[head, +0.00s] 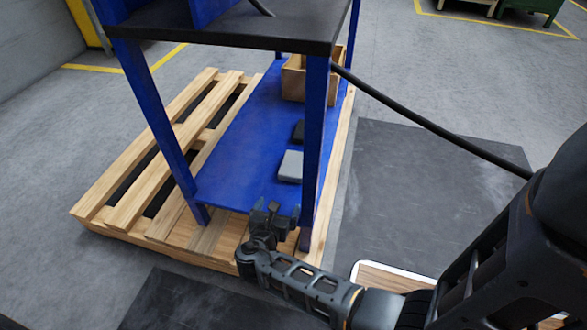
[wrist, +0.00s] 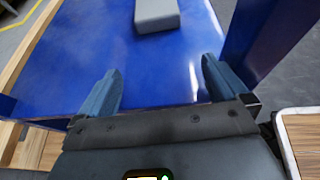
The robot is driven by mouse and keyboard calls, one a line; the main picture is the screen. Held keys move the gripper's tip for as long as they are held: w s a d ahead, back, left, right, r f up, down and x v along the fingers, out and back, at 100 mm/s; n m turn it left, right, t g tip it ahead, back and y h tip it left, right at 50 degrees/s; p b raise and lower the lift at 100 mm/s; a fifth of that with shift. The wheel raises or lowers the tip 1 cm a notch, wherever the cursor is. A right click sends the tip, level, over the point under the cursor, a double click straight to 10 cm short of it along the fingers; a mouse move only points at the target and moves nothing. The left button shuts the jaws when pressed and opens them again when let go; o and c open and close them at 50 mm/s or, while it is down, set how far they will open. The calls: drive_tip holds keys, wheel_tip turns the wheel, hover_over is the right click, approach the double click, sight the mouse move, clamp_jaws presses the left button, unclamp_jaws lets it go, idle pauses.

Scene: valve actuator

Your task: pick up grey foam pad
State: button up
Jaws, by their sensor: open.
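The grey foam pad (head: 290,167) lies flat on the blue lower shelf (head: 235,150) in the head view, near the shelf's right side. It also shows at the top of the wrist view (wrist: 157,13), where its far end is cut off. My gripper (head: 275,210) is at the front edge of the shelf, short of the pad. In the wrist view my gripper (wrist: 160,92) is open, with its two fingers spread over bare blue shelf and nothing between them. The pad is beyond the fingertips, roughly in line with the gap.
A black block (head: 298,131) lies just behind the pad, and a wooden box (head: 295,82) stands farther back. Blue legs (head: 315,130) flank the shelf, one close to the pad's right. A dark upper top (head: 230,38) overhangs it. A wooden pallet (head: 150,180) is underneath.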

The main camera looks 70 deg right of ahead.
sight(291, 171)
drive_tip(key=d, duration=0.4)
drive_tip(key=d+b, duration=0.1)
drive_tip(key=d, duration=0.3)
drive_tip(key=w+d+b, duration=0.1)
drive_tip(key=d, duration=0.2)
drive_tip(key=shift+w+d, duration=0.1)
drive_tip(key=shift+d, duration=0.3)
drive_tip(key=b+x, duration=0.2)
drive_tip(key=x, duration=0.3)
drive_tip(key=shift+f+b, duration=0.1)
drive_tip(key=shift+b, duration=0.25)
drive_tip(key=c, duration=0.8)
wheel_tip(291, 171, up, 10)
drive_tip(key=p, duration=0.6)
drive_tip(key=shift+a, duration=0.2)
